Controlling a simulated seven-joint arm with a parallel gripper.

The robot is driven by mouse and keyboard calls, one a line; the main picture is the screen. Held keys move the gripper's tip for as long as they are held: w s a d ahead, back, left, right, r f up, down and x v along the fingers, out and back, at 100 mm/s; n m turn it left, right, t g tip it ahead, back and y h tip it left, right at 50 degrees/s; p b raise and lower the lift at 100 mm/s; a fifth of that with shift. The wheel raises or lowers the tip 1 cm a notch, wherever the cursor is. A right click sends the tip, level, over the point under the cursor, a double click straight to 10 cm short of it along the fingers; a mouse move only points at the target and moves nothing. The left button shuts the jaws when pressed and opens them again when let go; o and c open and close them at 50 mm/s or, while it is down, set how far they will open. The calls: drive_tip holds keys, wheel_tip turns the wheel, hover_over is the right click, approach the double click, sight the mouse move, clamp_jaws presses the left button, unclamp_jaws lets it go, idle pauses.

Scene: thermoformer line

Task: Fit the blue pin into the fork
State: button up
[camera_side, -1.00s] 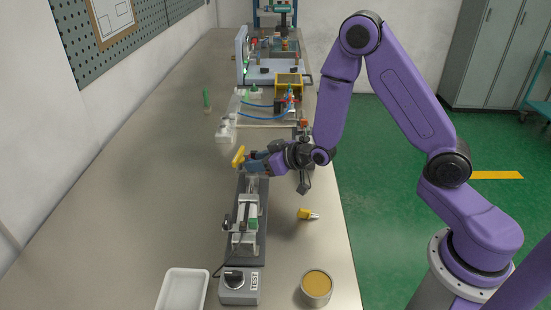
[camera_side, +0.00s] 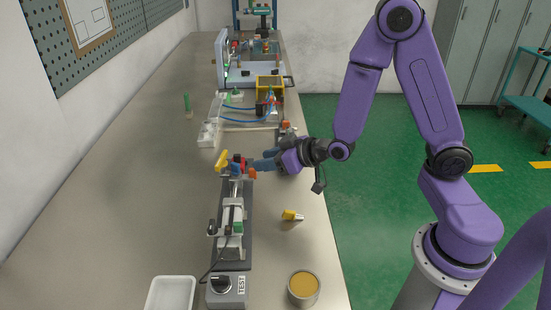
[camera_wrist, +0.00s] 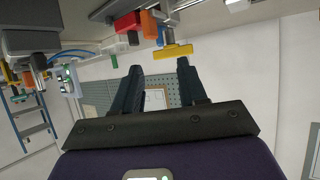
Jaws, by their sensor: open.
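The cylinder unit (camera_side: 231,225) lies on a dark base, its rod end pointing to the far side. At that end is a cluster of small parts: a yellow bar (camera_side: 221,160), a small blue part, seemingly the blue pin (camera_side: 236,158), a red block (camera_side: 241,165) and an orange piece (camera_side: 251,173). The grey fork is too small to make out, and I cannot tell how far the pin sits in it. My gripper (camera_side: 256,164) is open and empty, just right of the cluster. In the wrist view my gripper's fingers (camera_wrist: 158,68) are apart, below the yellow bar (camera_wrist: 172,51).
A round tin (camera_side: 303,287), a white tray (camera_side: 171,294) and a TEST switch box (camera_side: 228,289) are at the front. Blue hoses (camera_side: 240,113) and a green post (camera_side: 187,104) stand farther back.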

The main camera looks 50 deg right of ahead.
drive_tip(key=shift+v, duration=1.15)
drive_tip(key=shift+a, duration=0.1)
drive_tip(key=s+a+n+g+y, duration=0.2)
drive_tip(key=s+a+n+g, duration=0.4)
drive_tip(key=s, duration=0.6)
drive_tip(key=s+d+r+n+g+h, duration=0.1)
drive_tip(key=s+d+r+g+h, duration=0.1)
drive_tip(key=s, duration=0.5)
drive_tip(key=s+d+r+n+g+h, duration=0.2)
drive_tip(key=s+d+r+g, duration=0.1)
drive_tip(key=s, duration=0.4)
drive_tip(key=shift+s+d+n+g+h, duration=0.25)
drive_tip(key=shift+d+n+g+h, duration=0.05)
drive_tip(key=shift+d+g+h, duration=0.1)
